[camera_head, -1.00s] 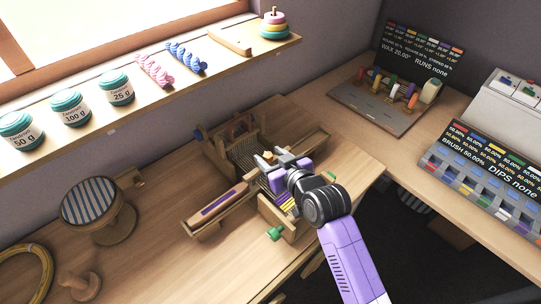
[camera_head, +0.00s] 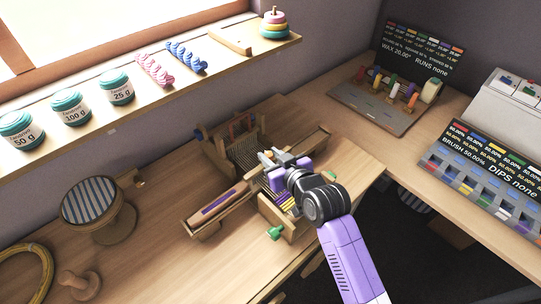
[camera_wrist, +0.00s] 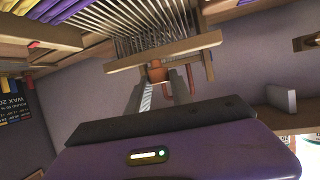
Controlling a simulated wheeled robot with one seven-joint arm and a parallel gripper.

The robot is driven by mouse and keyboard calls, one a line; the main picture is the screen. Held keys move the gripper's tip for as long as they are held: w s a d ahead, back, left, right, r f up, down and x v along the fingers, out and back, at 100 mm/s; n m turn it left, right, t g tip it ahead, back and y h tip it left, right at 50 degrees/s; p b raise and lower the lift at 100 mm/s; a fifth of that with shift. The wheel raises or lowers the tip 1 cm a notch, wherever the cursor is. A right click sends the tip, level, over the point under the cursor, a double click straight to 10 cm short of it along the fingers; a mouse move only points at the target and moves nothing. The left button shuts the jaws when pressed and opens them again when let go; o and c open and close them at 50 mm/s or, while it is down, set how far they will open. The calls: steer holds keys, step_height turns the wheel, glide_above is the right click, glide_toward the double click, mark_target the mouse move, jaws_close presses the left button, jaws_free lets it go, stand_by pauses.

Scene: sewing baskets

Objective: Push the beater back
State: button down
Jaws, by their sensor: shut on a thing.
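The small wooden table loom (camera_head: 248,156) stands on the bench, with its beater near the middle. In the wrist view the beater shows as a wooden bar (camera_wrist: 190,48) with a row of thin metal reed wires (camera_wrist: 150,20). In the head view the fingers largely hide the beater. Purple and yellow threads (camera_head: 286,201) lie on the loom's near part.
A wooden shuttle with purple thread (camera_head: 219,203) lies at the loom's left. A green knob (camera_head: 275,233) sits at its near side. A colour rack (camera_head: 392,95) stands at the back right.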

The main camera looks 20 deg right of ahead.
stand_by(0.9)
steer(key=w+a+b, duration=0.2)
steer(key=w, duration=0.5)
steer(key=shift+w+a, duration=0.3)
steer(key=shift+w, duration=0.05)
steer(key=c, duration=1.1)
jaws_free()
steer(key=shift+w, duration=0.1)
steer(key=shift+c, duration=0.2)
